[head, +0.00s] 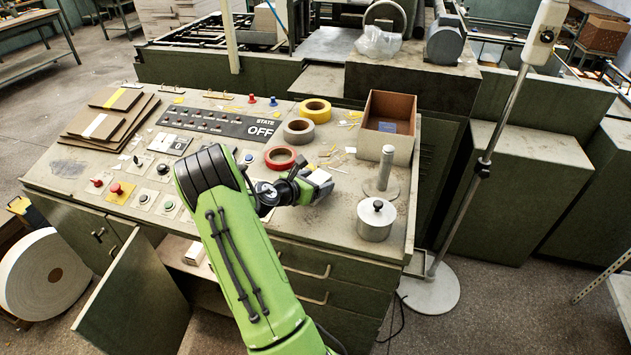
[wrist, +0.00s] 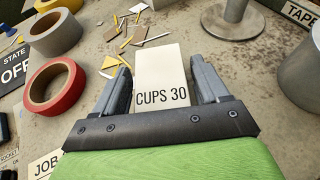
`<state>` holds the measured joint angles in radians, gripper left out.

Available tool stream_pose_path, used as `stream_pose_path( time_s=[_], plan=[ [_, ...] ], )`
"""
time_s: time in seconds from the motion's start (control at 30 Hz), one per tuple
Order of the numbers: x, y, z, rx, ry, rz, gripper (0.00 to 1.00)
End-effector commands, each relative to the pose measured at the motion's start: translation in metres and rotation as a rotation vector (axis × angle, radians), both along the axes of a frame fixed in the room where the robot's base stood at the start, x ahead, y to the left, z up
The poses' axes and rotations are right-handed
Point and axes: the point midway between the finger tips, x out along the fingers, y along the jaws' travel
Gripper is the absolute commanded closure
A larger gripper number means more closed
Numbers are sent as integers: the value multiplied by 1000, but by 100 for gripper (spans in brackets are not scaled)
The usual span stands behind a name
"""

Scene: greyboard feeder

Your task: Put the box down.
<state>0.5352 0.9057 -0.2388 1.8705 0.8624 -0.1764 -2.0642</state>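A small white box (wrist: 162,68) lettered "CUPS 30" sits between the two fingers of my gripper (wrist: 162,85) in the wrist view. The fingers lie along its left and right sides, shut on it. In the head view my gripper (head: 308,187) is over the right part of the worktop (head: 325,228), with the white box (head: 319,177) at its end. The box's underside is hidden, so I cannot tell how far it is from the worktop.
A red tape roll (head: 280,158), a grey roll (head: 299,131) and a yellow roll (head: 315,110) lie behind my gripper. An open carton (head: 370,145), a metal post (head: 386,170) and a lidded metal pot (head: 375,225) stand to the right. Small scraps (wrist: 118,62) litter the worktop.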

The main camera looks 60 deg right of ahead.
Motion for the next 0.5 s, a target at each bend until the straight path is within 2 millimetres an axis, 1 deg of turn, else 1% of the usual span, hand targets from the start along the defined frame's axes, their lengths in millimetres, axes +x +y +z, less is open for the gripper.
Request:
stream_pose_path(
  time_s=[0.27, 0.37, 0.47, 0.5],
  plan=[
    [0, 0, 0, 0, 0, 0, 17],
    [1, 1, 5, 0, -1, 1, 17],
    [6, 17, 11, 2, 0, 7, 17],
    [8, 26, 15, 1, 0, 7, 17]
  ],
)
